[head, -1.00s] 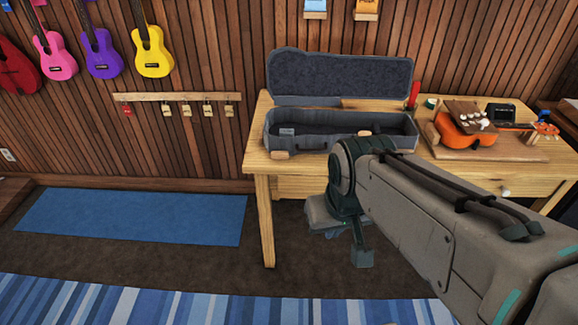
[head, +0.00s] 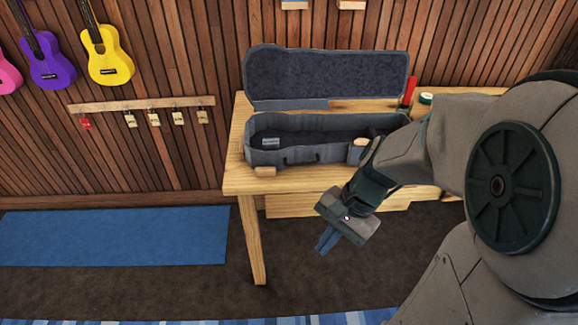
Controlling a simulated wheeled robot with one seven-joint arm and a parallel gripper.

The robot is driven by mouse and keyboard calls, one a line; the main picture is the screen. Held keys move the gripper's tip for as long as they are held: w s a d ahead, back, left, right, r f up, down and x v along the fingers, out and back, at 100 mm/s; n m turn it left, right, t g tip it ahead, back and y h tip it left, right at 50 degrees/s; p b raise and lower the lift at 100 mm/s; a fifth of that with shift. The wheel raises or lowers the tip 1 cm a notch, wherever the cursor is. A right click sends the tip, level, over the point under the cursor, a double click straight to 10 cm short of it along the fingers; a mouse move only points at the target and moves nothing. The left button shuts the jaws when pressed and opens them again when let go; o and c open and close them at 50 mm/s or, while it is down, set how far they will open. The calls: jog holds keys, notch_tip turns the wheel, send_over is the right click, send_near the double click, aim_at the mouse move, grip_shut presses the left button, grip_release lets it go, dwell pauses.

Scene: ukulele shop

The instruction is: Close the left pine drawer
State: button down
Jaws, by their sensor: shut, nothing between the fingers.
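The left pine drawer (head: 290,206) shows as a pale wood front under the tabletop of the pine bench (head: 236,178). My arm and gripper hide its middle, and I cannot tell how far out it stands. My gripper (head: 328,243) points down and to the left in front of the drawer, with its blue-grey fingers together and nothing between them. The fingertips show below the drawer front in the picture. I cannot tell whether the gripper touches the drawer.
A bench leg (head: 252,240) is left of the drawer. Floor by the blue mat (head: 120,237) is clear.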

jog(key=w+a+f+m+t+y+b, duration=0.1)
jog(key=w+a+f+m+y+b, duration=0.1)
jog(key=w+f+m+y, duration=0.5)
jog(key=w+a+f+m+t+y+b, duration=0.1)
jog(key=f+m+t+y+b, duration=0.3)
jog(key=m, duration=0.6)
jog(key=w+d+f+m+t+h, duration=0.1)
jog(key=w+d+f+m+t, duration=0.15)
jog(key=f+m, duration=0.3)
jog(key=w+d+f+m+t+h+b, duration=0.1)
jog(key=w+f+m+t, duration=0.25)
jog(key=m, duration=0.35)
jog(key=w+d+f+m+t+h, duration=0.1)
jog(key=w+d+f+m+t, duration=0.1)
jog(key=f+m+t, duration=0.35)
jog(key=shift+m+g, duration=0.7)
jog(key=shift+g, duration=0.15)
jog(key=shift+w+a, duration=1.1)
jog(key=shift+w, duration=0.75)
jog(key=shift+w+a, duration=1.15)
jog(key=shift+w, duration=0.65)
jog(key=shift+w+a, duration=1.1)
jog(key=shift+w, duration=0.75)
